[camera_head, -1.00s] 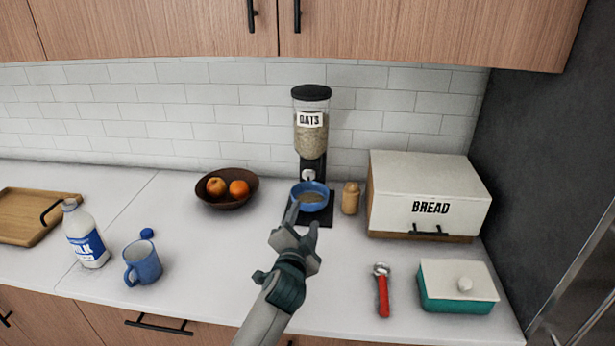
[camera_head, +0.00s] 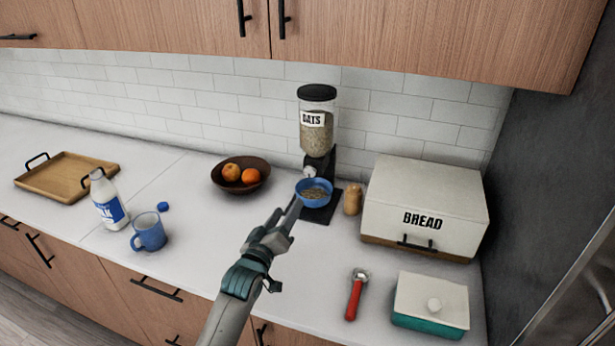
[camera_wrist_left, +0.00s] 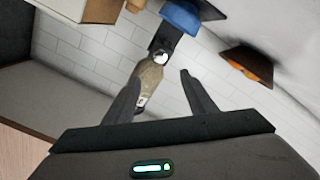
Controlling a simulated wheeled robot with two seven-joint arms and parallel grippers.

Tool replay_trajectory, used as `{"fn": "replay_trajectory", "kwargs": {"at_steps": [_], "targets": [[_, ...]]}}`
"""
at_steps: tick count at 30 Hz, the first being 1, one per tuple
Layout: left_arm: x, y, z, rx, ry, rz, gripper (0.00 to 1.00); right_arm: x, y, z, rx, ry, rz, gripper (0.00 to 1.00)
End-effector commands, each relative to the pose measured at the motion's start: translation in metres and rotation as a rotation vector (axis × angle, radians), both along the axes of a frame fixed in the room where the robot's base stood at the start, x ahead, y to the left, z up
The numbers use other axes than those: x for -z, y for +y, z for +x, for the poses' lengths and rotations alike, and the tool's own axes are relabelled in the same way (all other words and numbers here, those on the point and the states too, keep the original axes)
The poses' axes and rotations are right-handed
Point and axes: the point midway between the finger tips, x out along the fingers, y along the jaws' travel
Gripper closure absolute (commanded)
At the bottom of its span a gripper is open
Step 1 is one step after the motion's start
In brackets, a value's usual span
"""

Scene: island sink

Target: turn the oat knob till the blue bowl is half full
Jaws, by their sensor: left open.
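The oat dispenser (camera_head: 318,130), with a black lid and an OATS label, stands against the tiled wall. Its pale round knob (camera_head: 309,171) sits on the black stand, and shows in the left wrist view (camera_wrist_left: 160,57). The blue bowl (camera_head: 314,192) is below the knob at the black base, with grey-brown oats visible inside; their exact level is hard to judge. My left gripper (camera_head: 288,214) is in front and left of the bowl. Its fingers are spread in the left wrist view (camera_wrist_left: 158,76), with the dispenser between and beyond them. My right gripper is out of view.
A fruit bowl (camera_head: 240,180) stands left of the dispenser; a small tan jar (camera_head: 352,199) and the bread box (camera_head: 425,205) stand right. A blue mug (camera_head: 149,232), milk bottle (camera_head: 105,200) and tray (camera_head: 66,179) are left. A red-handled tool (camera_head: 355,297) and teal-based dish (camera_head: 430,302) lie in front right.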

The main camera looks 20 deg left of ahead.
Motion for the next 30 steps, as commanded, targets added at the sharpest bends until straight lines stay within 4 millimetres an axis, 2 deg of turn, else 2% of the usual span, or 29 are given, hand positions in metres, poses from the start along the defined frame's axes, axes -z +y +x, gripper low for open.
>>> {"fn": "replay_trajectory", "kwargs": {"at_steps": [7,14,20,30], "targets": [[0.0,0.0,0.0,0.0,0.001,0.003,0.49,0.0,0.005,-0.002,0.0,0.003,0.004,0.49],[-0.001,0.0,0.009,-0.001,0.002,0.004,0.49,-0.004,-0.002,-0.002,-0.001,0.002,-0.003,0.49],[-0.002,-0.001,0.031,0.0,0.001,0.006,0.49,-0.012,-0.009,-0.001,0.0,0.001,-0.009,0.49],[-0.002,-0.003,0.08,0.0,0.001,0.005,0.49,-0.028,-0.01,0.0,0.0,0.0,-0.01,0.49]]}}
